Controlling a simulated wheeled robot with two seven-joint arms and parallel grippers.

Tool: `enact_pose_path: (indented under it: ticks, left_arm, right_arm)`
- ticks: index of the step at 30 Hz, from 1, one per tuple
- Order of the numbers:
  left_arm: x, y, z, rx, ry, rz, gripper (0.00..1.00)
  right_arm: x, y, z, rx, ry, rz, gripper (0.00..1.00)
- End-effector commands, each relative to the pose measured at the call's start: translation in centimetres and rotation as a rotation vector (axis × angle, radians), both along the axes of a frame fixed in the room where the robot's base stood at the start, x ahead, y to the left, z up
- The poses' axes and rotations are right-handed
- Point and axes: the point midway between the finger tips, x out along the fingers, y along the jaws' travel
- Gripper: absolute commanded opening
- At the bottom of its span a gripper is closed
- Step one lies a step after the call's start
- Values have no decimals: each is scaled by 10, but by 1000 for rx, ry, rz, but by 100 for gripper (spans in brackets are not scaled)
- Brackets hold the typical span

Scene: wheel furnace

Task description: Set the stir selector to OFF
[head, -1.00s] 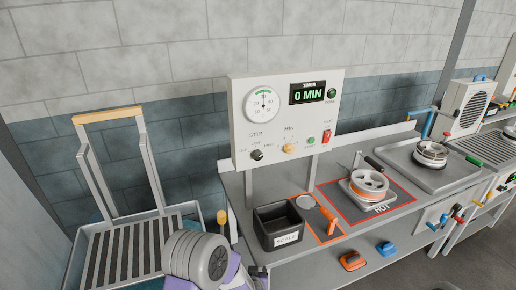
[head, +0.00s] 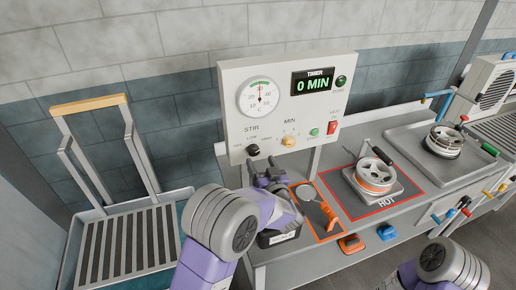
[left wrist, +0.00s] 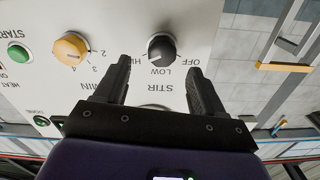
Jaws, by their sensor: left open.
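The black stir selector knob (head: 253,150) is on the white control panel (head: 228,110), under the word STIR with OFF, LOW and HIGH around it. In the left wrist view, which is upside down, the knob (left wrist: 162,48) sits between and beyond my fingertips.
The orange-yellow MIN knob (head: 289,141), green start button (head: 315,132) and red heat switch (head: 332,127) are right of the stir knob.

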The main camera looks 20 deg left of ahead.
Motion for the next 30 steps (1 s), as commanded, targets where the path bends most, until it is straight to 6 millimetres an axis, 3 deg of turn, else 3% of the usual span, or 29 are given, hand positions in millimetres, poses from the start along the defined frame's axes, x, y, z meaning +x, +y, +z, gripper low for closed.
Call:
enact_pose_path:
  ticks: [9,21,30]
  left_arm:
    - [39,27,0,-1,0,0,69]
    - [45,31,-1,-1,1,-3,68]
    - [45,31,-1,-2,1,-3,22]
  right_arm:
    - [0,0,4,0,1,0,54]
    - [0,0,4,0,0,0,54]
    - [0,0,4,0,0,0,54]
